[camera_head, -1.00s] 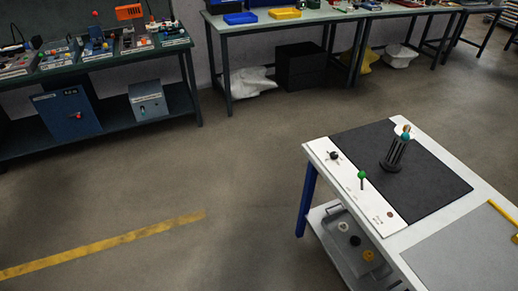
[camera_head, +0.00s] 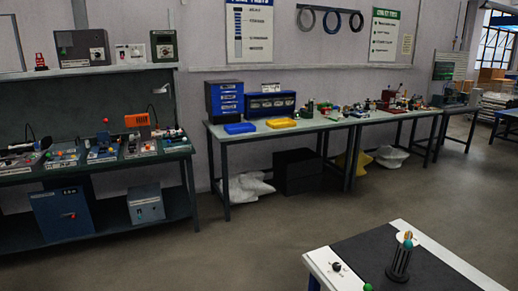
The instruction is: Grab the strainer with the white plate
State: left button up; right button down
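A dark slotted upright holder (camera_head: 399,264), which may be the strainer, stands on a black mat (camera_head: 357,250) on the white table at the lower right. A small whitish piece, an orange-brown piece (camera_head: 408,236) and a teal piece (camera_head: 407,245) show at its top. They are too small to tell apart well, and I cannot tell whether the whitish piece is the white plate. A white strip (camera_head: 321,265) with a black knob (camera_head: 337,267) lies along the mat's left side. Neither of my grippers is in view.
The white table (camera_head: 440,251) is cut off by the bottom edge. A dark workbench (camera_head: 90,164) with several devices stands at the left. A long bench (camera_head: 262,133) with blue drawers (camera_head: 225,98) runs along the wall. The grey floor (camera_head: 250,240) between them is clear.

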aim_at(397, 273)
jog(key=i+j, duration=0.15)
jog(key=i, duration=0.6)
jog(key=i+j, duration=0.15)
jog(key=i, duration=0.55)
jog(key=z, duration=2.7)
